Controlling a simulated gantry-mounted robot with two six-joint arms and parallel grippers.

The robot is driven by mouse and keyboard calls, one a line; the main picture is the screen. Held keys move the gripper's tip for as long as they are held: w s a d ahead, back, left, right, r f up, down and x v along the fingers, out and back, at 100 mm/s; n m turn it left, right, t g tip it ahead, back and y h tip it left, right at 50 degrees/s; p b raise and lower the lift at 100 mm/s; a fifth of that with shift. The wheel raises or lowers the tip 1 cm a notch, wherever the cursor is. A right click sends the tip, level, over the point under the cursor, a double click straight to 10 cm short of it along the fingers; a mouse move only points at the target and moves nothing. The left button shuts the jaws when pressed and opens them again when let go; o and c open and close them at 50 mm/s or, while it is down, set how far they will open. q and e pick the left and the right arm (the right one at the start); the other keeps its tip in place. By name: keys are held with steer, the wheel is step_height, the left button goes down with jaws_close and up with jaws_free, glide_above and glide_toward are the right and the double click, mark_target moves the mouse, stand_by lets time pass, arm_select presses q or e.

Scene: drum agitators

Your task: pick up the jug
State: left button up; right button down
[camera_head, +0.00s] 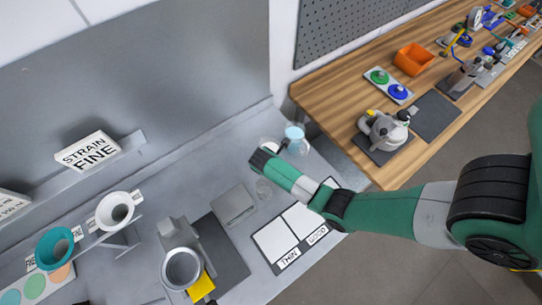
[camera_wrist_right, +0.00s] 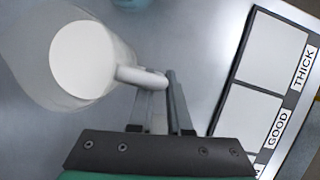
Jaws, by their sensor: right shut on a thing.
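The jug (camera_wrist_right: 84,60) is clear with white contents, and it fills the upper left of the right wrist view. Its pale handle (camera_wrist_right: 140,77) lies between the fingers of my right gripper (camera_wrist_right: 162,88), which is shut on it. In the head view my right gripper (camera_head: 260,157) reaches in from the right over the grey bench, and the white of the jug (camera_head: 270,145) shows just behind it, partly hidden. I cannot tell whether the jug touches the bench. My left gripper is in neither view.
A clear vessel with blue contents (camera_head: 295,133) stands close behind the jug. A small clear cup (camera_head: 263,187) and a grey square block (camera_head: 234,205) are nearer. A THIN/GOOD/THICK board (camera_head: 272,241) lies below my arm. A metal pot (camera_head: 182,268) and two funnels stand left.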

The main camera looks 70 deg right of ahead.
steer(key=shift+r, duration=0.2)
stand_by(0.3)
steer(key=shift+w+r+p, duration=0.1)
steer(key=shift+r+p, duration=0.2)
steer(key=shift+r, duration=0.8)
steer(key=s+a+r+p, duration=0.8)
steer(key=s+r+p, duration=0.1)
steer(key=s+r, duration=0.1)
steer(key=shift+s+a+r, duration=0.25)
steer(key=shift+s, duration=0.35)
